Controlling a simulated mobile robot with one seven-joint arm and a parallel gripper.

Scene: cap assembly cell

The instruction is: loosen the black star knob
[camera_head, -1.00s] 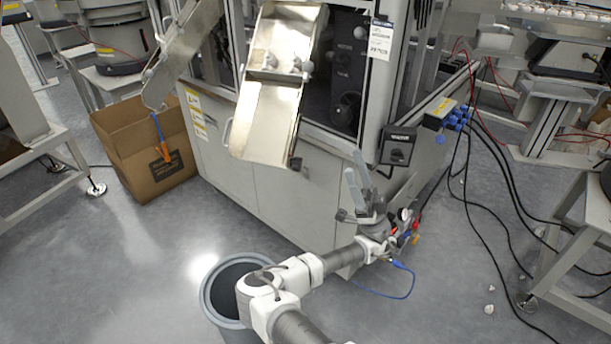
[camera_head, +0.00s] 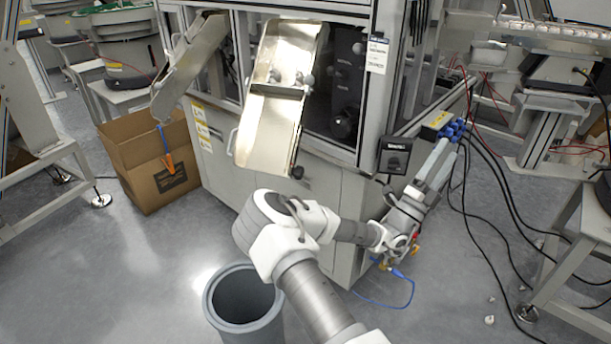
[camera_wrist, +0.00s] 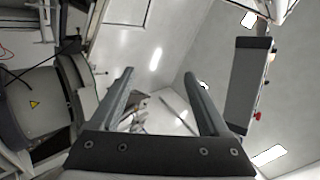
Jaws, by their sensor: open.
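A small black knob (camera_head: 297,172) sits at the lower right edge of the metal chute (camera_head: 262,130) on the front of the machine. It is too small in the head view to make out its lobes. My gripper (camera_head: 441,157) is to the right of the knob and well apart from it, beside the machine's right corner, with fingers pointing up and right. In the wrist view my gripper (camera_wrist: 159,73) is open, with nothing between its fingers. The knob does not show in the wrist view.
A round grey bin (camera_head: 245,300) stands on the floor beside my arm. A cardboard box (camera_head: 150,165) stands left.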

